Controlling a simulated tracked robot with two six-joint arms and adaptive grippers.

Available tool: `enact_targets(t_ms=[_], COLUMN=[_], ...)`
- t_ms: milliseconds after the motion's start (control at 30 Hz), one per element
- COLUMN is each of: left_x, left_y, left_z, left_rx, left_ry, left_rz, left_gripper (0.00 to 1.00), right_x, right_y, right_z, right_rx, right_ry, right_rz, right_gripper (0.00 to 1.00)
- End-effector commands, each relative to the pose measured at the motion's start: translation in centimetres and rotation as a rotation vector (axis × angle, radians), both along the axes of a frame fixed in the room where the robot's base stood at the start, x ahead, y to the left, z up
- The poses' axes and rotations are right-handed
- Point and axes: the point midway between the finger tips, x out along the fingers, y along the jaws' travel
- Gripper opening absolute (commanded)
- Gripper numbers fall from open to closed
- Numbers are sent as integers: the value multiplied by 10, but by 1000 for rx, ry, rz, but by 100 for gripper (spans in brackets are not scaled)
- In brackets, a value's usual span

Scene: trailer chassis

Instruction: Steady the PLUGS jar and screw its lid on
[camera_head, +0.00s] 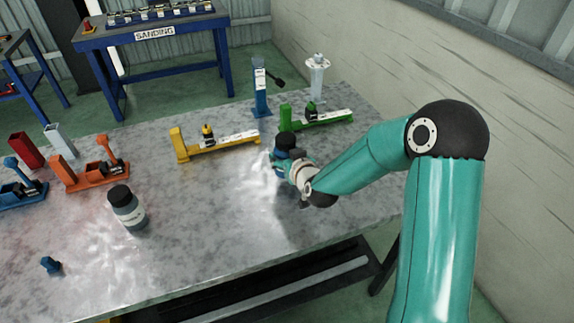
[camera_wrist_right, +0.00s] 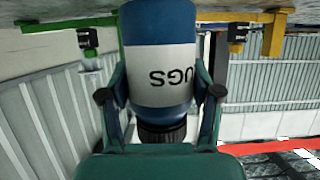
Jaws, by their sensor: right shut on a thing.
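The PLUGS jar (camera_head: 283,156) stands upright towards the table's right side, blue with a white label. In the right wrist view the PLUGS jar (camera_wrist_right: 160,28) appears upside down, and only "UGS" of its label shows. A black ribbed lid (camera_head: 286,141) sits on the jar's mouth; it also shows in the wrist view (camera_wrist_right: 162,133). I cannot tell how tight it is. My right gripper (camera_wrist_right: 161,94) is shut around the jar, one finger on each side. In the head view my right gripper (camera_head: 290,166) partly covers the jar. My left gripper is out of view.
The metal table (camera_head: 210,240) is bare in front of the PLUGS jar. Yellow (camera_head: 215,147) and green (camera_head: 317,121) fixtures stand behind it, with a blue post (camera_head: 260,92) farther back. Another dark-lidded jar (camera_head: 127,208) and a small blue part (camera_head: 51,265) are at the left.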

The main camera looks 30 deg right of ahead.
Motion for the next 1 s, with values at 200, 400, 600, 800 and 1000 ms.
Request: enact_targets(t_ms=[200,400,600,800,1000], left_x=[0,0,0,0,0], left_y=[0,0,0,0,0], left_z=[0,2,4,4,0], left_rx=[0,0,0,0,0], left_ry=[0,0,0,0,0], left_rz=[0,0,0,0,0], left_gripper=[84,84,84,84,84], right_x=[0,0,0,1,1], right_y=[0,0,0,0,1], right_z=[1,-14,-36,-37,-40], right_rx=[-2,0,0,-1,0], right_ry=[-3,2,-1,-4,-2], right_rz=[-1,0,0,0,1], right_gripper=[0,0,0,0,65])
